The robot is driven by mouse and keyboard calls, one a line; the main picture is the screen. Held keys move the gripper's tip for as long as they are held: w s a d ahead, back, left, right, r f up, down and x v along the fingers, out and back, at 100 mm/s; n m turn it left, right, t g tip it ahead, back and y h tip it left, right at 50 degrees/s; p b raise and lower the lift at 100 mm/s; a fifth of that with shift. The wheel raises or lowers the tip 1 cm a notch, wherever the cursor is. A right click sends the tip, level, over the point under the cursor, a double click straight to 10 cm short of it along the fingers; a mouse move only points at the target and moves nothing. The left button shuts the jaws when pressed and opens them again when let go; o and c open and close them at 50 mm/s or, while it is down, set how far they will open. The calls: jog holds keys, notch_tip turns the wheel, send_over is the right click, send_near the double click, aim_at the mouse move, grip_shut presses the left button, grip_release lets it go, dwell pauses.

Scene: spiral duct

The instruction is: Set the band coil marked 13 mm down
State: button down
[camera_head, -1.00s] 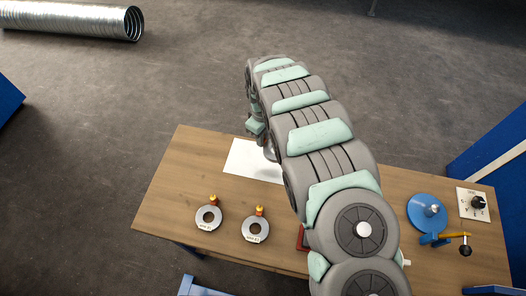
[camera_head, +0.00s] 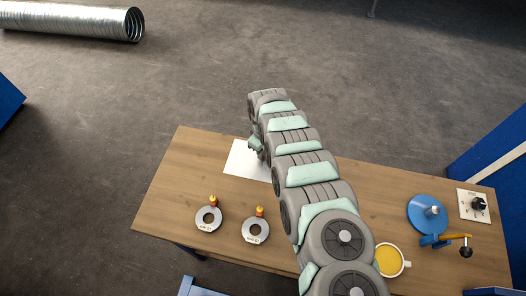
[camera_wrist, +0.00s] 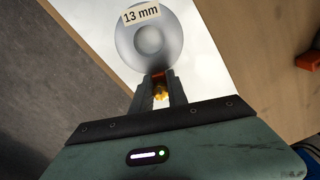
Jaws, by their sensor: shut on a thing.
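The band coil marked 13 mm (camera_wrist: 128,48) is a grey metal disc with a white label, seen in the wrist view. My gripper (camera_wrist: 160,90) is shut on its small red and yellow grip at the near edge of the disc. Behind the coil lies a white sheet (camera_wrist: 205,90), which shows in the head view (camera_head: 237,160) on the table. I cannot tell whether the coil touches the sheet. In the head view my arm hides the coil and the fingertips.
Two similar ring coils with red and yellow grips, one at left (camera_head: 208,219) and another (camera_head: 256,229), lie on the wooden table (camera_head: 180,170). A blue round device (camera_head: 427,212), a dial plate (camera_head: 472,205) and a yellow-filled mug (camera_head: 390,260) are on the right.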

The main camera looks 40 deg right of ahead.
jog(key=shift+w, duration=0.1)
jog(key=c, duration=1.8)
grip_release()
jog(key=shift+f, duration=0.15)
jog(key=o, duration=0.5)
notch_tip(320, 180, up, 12)
jog(key=shift+r, duration=0.2)
